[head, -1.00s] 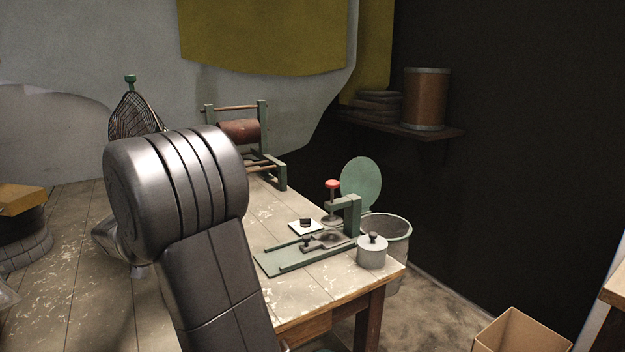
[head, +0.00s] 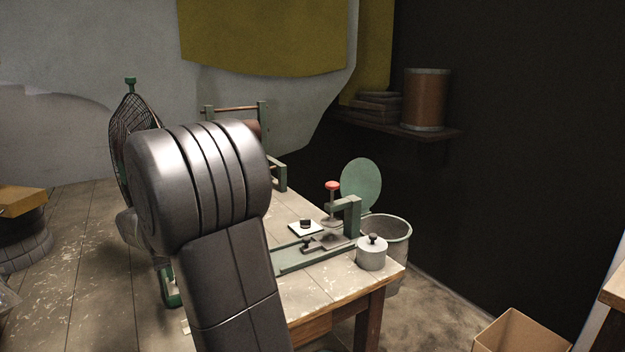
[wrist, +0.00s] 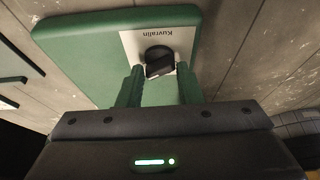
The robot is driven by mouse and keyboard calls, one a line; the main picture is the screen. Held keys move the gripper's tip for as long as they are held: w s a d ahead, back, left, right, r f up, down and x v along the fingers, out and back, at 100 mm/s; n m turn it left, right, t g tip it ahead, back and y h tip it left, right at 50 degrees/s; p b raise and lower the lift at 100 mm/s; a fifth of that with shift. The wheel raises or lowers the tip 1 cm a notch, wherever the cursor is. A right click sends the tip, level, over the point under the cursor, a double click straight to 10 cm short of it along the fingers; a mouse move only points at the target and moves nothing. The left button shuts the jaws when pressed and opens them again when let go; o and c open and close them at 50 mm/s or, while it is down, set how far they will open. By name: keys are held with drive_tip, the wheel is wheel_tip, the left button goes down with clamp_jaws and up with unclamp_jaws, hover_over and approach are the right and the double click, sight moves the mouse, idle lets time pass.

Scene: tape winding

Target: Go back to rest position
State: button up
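My arm fills the left middle of the head view; my gripper is hidden behind it there. In the wrist view my gripper (wrist: 160,70) has its two fingers apart. A black knob (wrist: 157,54) shows at the gap between the fingertips, with space visible at the fingers' sides; I cannot tell whether they touch it. The knob sits on a white label (wrist: 184,40) reading "Kuvralin", upside down, on a green base (wrist: 85,45). In the head view a wire-caged fan (head: 130,115) with a green top knob stands behind my arm, and part of a green base (head: 170,298) shows below.
The worn wooden table (head: 325,287) carries a green press (head: 350,214) with a red knob, a lidded grey pot (head: 371,253) and a small white pad (head: 298,229). A bin (head: 398,232) stands beyond the table. A cardboard box (head: 522,335) is at lower right.

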drive_tip(key=shift+w+f+n+g+y+b, duration=0.1)
drive_tip(key=shift+n+g+y+b, duration=0.35)
drive_tip(key=shift+n, duration=0.75)
drive_tip(key=shift+w+n+g+y+b, duration=0.1)
drive_tip(key=shift+n+g+y+b, duration=0.3)
drive_tip(key=shift+n, duration=0.8)
drive_tip(key=shift+d+n+g+b, duration=0.1)
drive_tip(key=shift+n+g+b, duration=0.25)
drive_tip(key=shift+n+b, duration=0.65)
drive_tip(key=shift+n, duration=0.4)
drive_tip(key=shift+d+p, duration=0.1)
drive_tip(key=shift+p, duration=0.2)
